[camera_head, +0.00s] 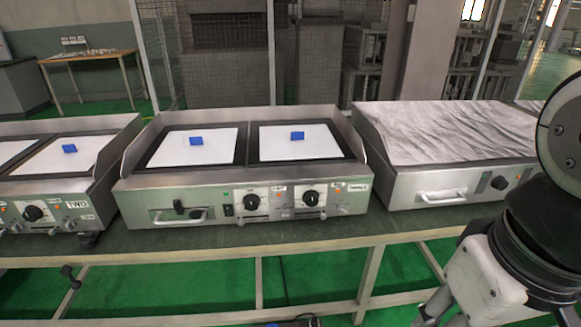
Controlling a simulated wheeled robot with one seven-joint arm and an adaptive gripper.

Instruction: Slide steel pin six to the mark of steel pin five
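No steel pin marked five or six can be made out. The middle heating unit (245,205) has a steel front with two black knobs, small labels, a handle and a plate that seems to read "THREE". Small fittings sit along its front, too small to identify as pins. Two white plates (198,151) with blue blocks (196,141) lie on its top. The left unit (50,218) bears a plate reading "TWO" and has a black knob. Parts of my arm show at the right edge.
The units stand on a dark green bench (250,243) with a pale metal frame. A third unit (445,190) at right has a crumpled grey-white top and a handle. A strip of bench in front of the units is clear. Behind are mesh fencing and a wooden table (85,57).

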